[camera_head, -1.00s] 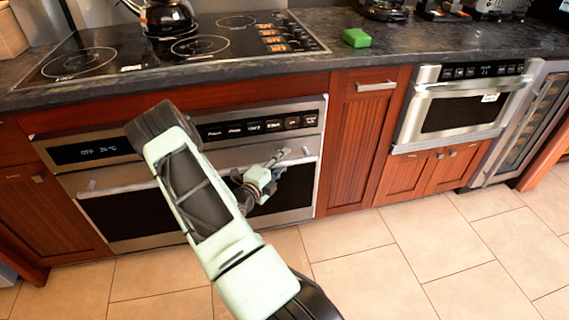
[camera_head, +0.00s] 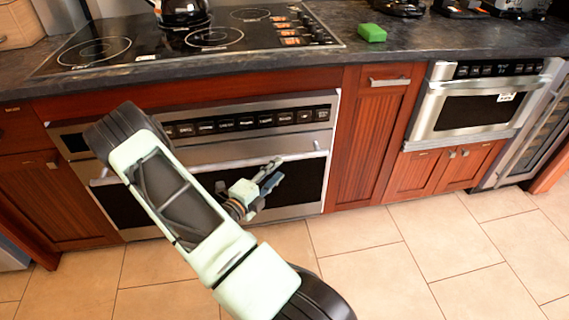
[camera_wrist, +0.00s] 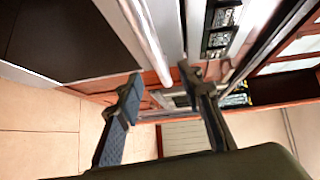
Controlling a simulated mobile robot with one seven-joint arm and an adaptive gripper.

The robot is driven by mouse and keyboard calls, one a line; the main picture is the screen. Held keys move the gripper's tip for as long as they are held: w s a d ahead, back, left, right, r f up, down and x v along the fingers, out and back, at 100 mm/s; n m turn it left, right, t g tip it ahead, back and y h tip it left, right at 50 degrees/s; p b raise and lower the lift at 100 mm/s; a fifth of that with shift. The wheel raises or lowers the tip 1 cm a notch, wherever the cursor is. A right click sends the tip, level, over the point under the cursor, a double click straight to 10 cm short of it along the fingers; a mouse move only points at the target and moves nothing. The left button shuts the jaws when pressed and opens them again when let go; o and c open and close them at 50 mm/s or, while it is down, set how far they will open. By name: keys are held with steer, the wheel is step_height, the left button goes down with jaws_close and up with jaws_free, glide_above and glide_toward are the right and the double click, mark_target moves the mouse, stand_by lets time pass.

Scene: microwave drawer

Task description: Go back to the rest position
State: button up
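My gripper (camera_head: 272,178) is in front of the wall oven (camera_head: 300,185) in the head view, with my pale green and black arm reaching up from the lower middle. In the wrist view my gripper (camera_wrist: 160,82) has its two dark fingers spread apart, with nothing held between them. The oven's long handle bar (camera_wrist: 150,42) runs just ahead of the fingers; I cannot tell whether it touches them. The microwave drawer (camera_head: 478,103) is at the right in the head view and looks shut. My arm hides part of the oven front.
A dark countertop (camera_head: 300,62) with a cooktop (camera_head: 120,58), a kettle (camera_head: 183,12) and a green block (camera_head: 371,33) runs above the oven. Red-brown cabinets (camera_head: 370,140) stand between oven and microwave. The tiled floor (camera_head: 400,250) in front is clear.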

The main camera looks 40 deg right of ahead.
steer(key=shift+s+a, duration=0.15)
steer(key=shift+a, duration=0.45)
